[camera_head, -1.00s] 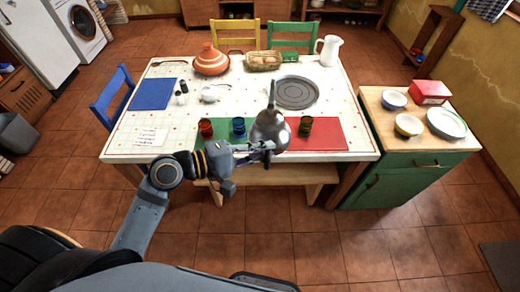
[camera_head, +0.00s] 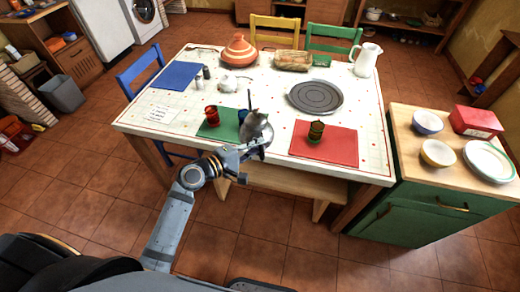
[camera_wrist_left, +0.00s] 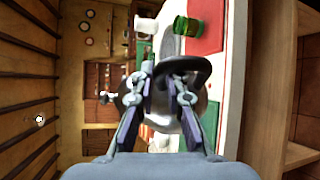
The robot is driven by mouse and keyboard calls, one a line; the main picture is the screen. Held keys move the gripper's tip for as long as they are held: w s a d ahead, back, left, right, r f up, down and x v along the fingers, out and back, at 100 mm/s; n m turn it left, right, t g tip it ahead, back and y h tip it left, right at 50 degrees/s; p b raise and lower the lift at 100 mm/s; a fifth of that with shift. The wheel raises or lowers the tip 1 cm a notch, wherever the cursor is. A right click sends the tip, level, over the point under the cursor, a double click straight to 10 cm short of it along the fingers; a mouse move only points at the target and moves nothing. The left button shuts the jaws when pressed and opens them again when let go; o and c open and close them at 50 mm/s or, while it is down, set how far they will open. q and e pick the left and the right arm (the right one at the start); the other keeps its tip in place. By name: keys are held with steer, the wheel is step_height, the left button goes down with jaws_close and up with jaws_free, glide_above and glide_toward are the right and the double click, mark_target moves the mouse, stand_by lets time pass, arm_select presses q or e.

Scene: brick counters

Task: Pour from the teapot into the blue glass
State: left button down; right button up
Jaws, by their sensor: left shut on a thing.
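The teapot (camera_head: 255,124) is grey and shiny, with a thin spout pointing away from me. My left gripper (camera_head: 264,147) is shut on its dark handle (camera_wrist_left: 190,65) and holds it over the table's near edge, by the green mat. In the left wrist view the gripper (camera_wrist_left: 163,78) has the handle between its fingers, with the pot body partly hidden behind them. The blue glass (camera_head: 242,114) is mostly hidden behind the teapot; only a bit of blue shows. I cannot tell whether anything flows. My right gripper is in neither view.
A red glass (camera_head: 212,116) stands left of the teapot on the green mat (camera_head: 210,130). A grey round plate (camera_head: 315,96) and a white jug (camera_head: 366,60) are farther back.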

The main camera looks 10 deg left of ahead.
arm_select(q)
steer(key=shift+n+t+y, duration=0.4)
steer(key=shift+n+y, duration=0.2)
steer(key=w+f, duration=0.1)
steer(key=f, duration=0.1)
steer(key=w+f+b, duration=0.1)
steer(key=f, duration=0.2)
steer(key=w+f+b, duration=0.1)
steer(key=f, duration=0.1)
steer(key=shift+a+f, duration=0.25)
steer(key=shift+f, duration=0.05)
steer(key=r+p, duration=0.1)
steer(key=p, duration=0.2)
steer(key=shift+r, duration=0.25)
steer(key=shift+r+n+g+p, duration=0.4)
steer(key=shift+n+p, duration=0.1)
steer(key=shift+p, duration=0.5)
steer(key=shift+r+p, duration=0.35)
steer(key=shift+p, duration=0.7)
steer(key=shift+s+f, duration=0.1)
steer(key=shift+f, duration=0.1)
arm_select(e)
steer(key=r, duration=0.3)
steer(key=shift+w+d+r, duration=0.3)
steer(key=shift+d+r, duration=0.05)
